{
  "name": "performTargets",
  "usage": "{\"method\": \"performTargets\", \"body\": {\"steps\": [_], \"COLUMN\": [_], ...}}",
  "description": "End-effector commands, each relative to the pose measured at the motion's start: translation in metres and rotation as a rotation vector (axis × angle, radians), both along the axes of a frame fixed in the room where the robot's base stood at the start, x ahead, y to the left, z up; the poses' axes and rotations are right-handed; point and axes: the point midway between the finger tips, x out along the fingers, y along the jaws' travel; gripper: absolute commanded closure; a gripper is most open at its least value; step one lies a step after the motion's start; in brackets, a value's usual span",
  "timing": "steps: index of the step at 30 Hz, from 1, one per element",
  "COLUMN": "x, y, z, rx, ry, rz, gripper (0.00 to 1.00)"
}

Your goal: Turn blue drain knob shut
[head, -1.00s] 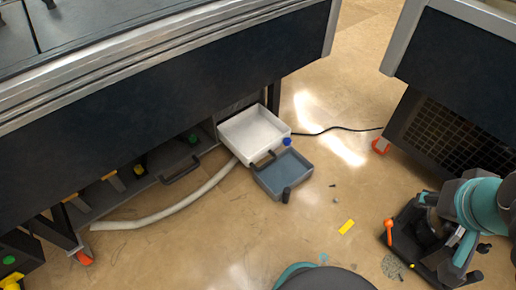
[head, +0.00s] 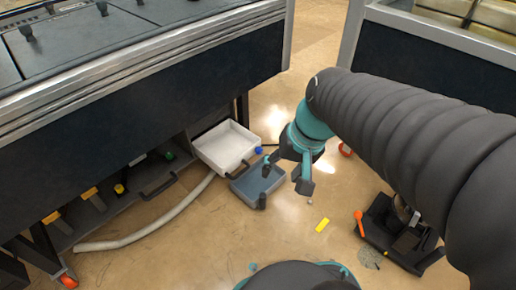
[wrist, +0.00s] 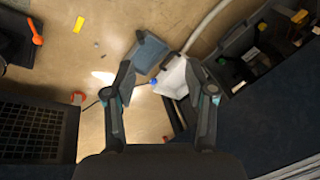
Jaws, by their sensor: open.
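The blue drain knob (head: 259,150) sits at the right corner of a white tray-like box (head: 222,150) low under the machine. In the wrist view the blue knob (wrist: 154,82) shows small, beyond and between my fingers. My gripper (head: 287,177) is open and empty, held high above the floor to the right of the knob in the head view and apart from it. In the wrist view my gripper (wrist: 161,80) has both fingers spread, with the white box (wrist: 173,78) partly behind the right finger. How far the knob is turned cannot be told.
A grey-blue open bin (head: 243,190) with a dark handle stands on the floor against the white box. A pale hose (head: 150,228) runs along the floor to the left. A yellow block (head: 322,225) lies on clear floor. A dark cart with an orange-handled item (head: 360,222) stands right.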

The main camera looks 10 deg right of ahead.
Motion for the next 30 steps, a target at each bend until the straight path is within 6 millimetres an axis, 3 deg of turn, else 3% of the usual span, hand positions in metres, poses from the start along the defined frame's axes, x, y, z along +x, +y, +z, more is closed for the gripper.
{"method": "performTargets", "body": {"steps": [9, 17, 23, 30], "x": [0.052, 0.104, 0.147, 0.197], "y": [0.026, 0.034, 0.03, 0.01], "z": [-0.024, -0.049, -0.074, -0.118], "rx": [0.327, 0.607, 0.831, 1.102], "ry": [0.298, 0.492, 0.608, 0.707], "rz": [-0.179, -0.352, -0.502, -0.704], "gripper": [0.45, 0.45, 0.45, 0.45]}}
